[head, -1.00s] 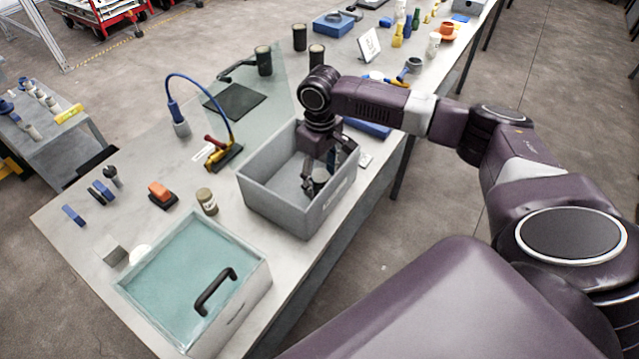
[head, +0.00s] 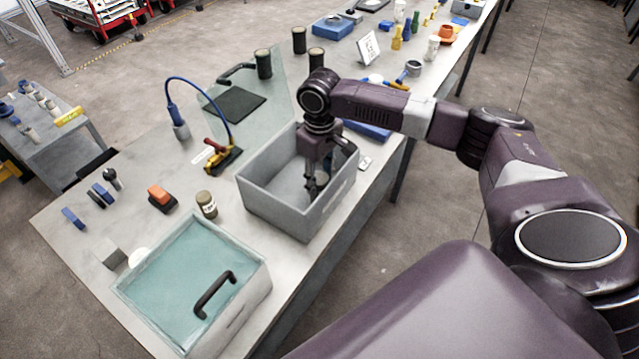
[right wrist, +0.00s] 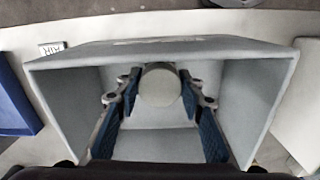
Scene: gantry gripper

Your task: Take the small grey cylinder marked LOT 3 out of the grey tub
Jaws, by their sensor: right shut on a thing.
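The grey tub (head: 262,205) stands open on the long table, near its front edge. My right gripper (head: 312,190) reaches straight down into it. In the right wrist view, my right gripper (right wrist: 160,88) is shut on the small grey cylinder (right wrist: 160,84), with one dark blue finger pad on each side. The cylinder's round, pale end faces the camera; no LOT 3 marking can be read. In the head view the fingers hide it. Its height above the tub floor is hard to tell. The tub's walls (right wrist: 255,95) surround the gripper. My left gripper is not in view.
A glass-topped box with a black handle (head: 214,295) stands in front of the tub. A brown jar (head: 206,204) and a yellow-and-red tool (head: 222,156) are left of the tub. A blue tray (head: 368,130) lies behind it.

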